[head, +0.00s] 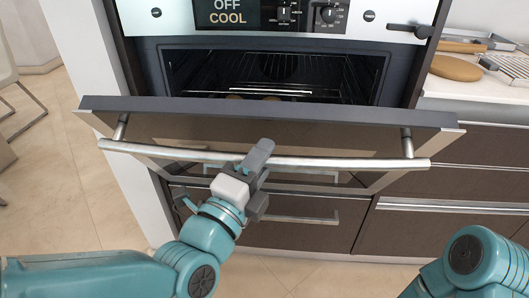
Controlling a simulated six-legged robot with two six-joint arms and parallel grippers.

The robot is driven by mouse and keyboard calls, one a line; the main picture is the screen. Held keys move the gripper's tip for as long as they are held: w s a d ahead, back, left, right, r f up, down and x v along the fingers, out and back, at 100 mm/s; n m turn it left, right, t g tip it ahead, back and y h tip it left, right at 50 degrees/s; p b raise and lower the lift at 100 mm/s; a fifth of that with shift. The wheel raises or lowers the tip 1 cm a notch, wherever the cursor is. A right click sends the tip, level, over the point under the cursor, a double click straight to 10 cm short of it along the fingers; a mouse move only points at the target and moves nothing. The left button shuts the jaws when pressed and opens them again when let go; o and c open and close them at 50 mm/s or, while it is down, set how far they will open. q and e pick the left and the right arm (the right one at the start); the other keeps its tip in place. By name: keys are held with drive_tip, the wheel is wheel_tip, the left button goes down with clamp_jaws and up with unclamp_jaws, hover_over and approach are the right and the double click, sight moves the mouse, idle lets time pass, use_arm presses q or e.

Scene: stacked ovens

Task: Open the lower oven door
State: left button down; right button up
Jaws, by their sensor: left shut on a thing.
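The lower oven door (270,125) is partly open and tilted out toward me, with its long metal handle bar (330,162) across the front. The oven's dark inside with wire racks (290,75) shows above the door's top edge. My left gripper (257,160) is shut on the handle bar, a little left of its middle. The gripper covers a short piece of the bar. Of my right arm, only a teal part (475,260) shows at the bottom right; its gripper is out of view.
A control panel (270,14) with knobs and a display reading "OFF COOL" is above the oven opening. Drawers (300,222) are below the door and to the right. A counter at right holds a round wooden board (456,68). Tiled floor (60,190) is clear at left, beside a chair.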

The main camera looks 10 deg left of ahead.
use_arm(q)
drive_tip(key=shift+s+f+b, duration=0.95)
drive_tip(key=shift+s+f, duration=0.55)
drive_tip(key=shift+s, duration=0.15)
drive_tip(key=c, duration=0.9)
unclamp_jaws()
drive_tip(key=shift+c, duration=0.2)
